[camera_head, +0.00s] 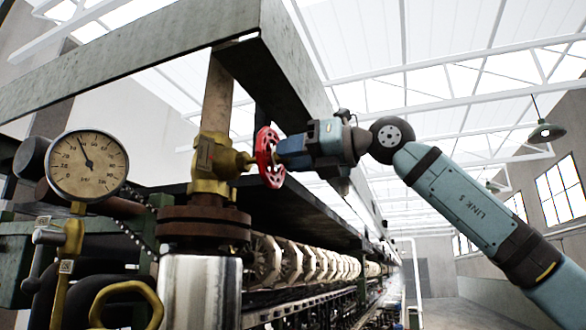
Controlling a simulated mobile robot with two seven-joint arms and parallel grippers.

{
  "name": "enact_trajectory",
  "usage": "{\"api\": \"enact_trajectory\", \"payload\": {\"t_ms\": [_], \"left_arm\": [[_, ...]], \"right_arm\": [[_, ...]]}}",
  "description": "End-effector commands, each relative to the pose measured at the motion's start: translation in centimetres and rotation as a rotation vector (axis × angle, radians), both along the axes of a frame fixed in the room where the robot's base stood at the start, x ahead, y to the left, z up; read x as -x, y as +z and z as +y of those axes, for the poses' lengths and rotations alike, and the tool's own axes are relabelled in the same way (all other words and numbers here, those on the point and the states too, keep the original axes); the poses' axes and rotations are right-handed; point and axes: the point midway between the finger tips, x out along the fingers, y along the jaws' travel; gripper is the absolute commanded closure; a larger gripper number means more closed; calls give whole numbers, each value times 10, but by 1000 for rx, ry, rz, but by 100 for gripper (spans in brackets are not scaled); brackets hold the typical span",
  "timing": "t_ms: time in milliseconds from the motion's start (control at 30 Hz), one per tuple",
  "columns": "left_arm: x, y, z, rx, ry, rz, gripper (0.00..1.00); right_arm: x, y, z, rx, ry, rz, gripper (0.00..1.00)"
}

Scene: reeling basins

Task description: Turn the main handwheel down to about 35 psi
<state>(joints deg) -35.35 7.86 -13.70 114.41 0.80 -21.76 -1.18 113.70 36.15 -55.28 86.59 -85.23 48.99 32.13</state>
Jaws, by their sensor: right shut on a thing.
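The red handwheel (267,157) stands on edge at the right side of a brass valve (212,165) on a vertical pipe. My right gripper (284,154) reaches it from the right and is shut on the handwheel; the fingertips are partly hidden behind its rim. The round pressure gauge (88,165) is at the left, with a cream dial marked psi. Its dark needle points up and a little left of the top; the small figures are hard to read exactly. My left gripper is not in view.
A grey steel beam (130,50) crosses above the valve. A rusty flange (203,222) and a shiny cylinder (200,290) sit below it. A brass ring-shaped handle (127,291) is at lower left. A row of pale reels (300,260) runs behind. Open floor lies right.

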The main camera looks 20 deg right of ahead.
Motion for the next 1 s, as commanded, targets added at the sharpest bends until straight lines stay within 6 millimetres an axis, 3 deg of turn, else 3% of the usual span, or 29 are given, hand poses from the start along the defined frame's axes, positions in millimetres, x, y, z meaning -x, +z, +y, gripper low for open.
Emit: {"api": "enact_trajectory", "payload": {"t_ms": [33, 400, 533, 767, 800, 833, 1000], "left_arm": [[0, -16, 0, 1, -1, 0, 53], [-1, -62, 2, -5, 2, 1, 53], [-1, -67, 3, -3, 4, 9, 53], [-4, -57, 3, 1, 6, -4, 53], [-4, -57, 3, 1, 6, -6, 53], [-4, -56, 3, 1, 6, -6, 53], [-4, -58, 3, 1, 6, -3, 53]], "right_arm": [[0, -7, 0, -50, 0, 61, 95], [0, -4, 0, -416, 1, 544, 95], [0, -1, -1, -480, 0, 632, 95], [0, 0, -1, -488, -1, 645, 95], [0, 0, -1, -489, 0, 645, 62], [0, 0, -1, -489, 0, 644, 55], [0, 0, 0, -487, 0, 643, 53]]}}
